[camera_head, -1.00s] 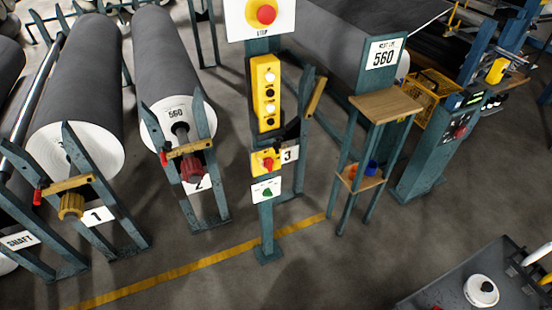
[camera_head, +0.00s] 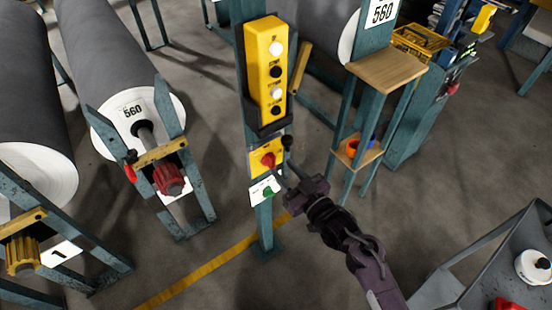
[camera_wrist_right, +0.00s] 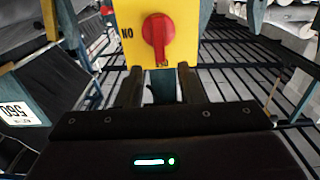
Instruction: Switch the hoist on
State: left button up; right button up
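The hoist's red rotary switch (camera_head: 267,160) sits on a small yellow box on the teal post, below the yellow push-button pendant (camera_head: 266,70). In the right wrist view, the red knob (camera_wrist_right: 157,38) stands nearly vertical on its yellow plate (camera_wrist_right: 187,35). The lettering beside it appears upside down and seems to read ON. My right gripper (camera_head: 283,172) is just below and right of the switch. In the right wrist view its two fingers (camera_wrist_right: 160,85) are apart and empty, with the knob beyond their tips. My left gripper is not in view.
A white label with a green mark (camera_head: 265,190) is below the switch box. A wooden-topped stand (camera_head: 385,68) is to the right, and a roll with a red-capped shaft (camera_head: 168,180) to the left. A grey cart (camera_head: 490,262) is at lower right.

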jog(key=x, duration=0.4)
jog(key=shift+w+a+f, duration=0.1)
jog(key=shift+w+a, duration=0.1)
jog(key=shift+w, duration=0.05)
jog(key=c, duration=0.6)
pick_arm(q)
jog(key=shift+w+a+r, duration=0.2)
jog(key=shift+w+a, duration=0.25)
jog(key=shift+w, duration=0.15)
pick_arm(e)
grip_shut()
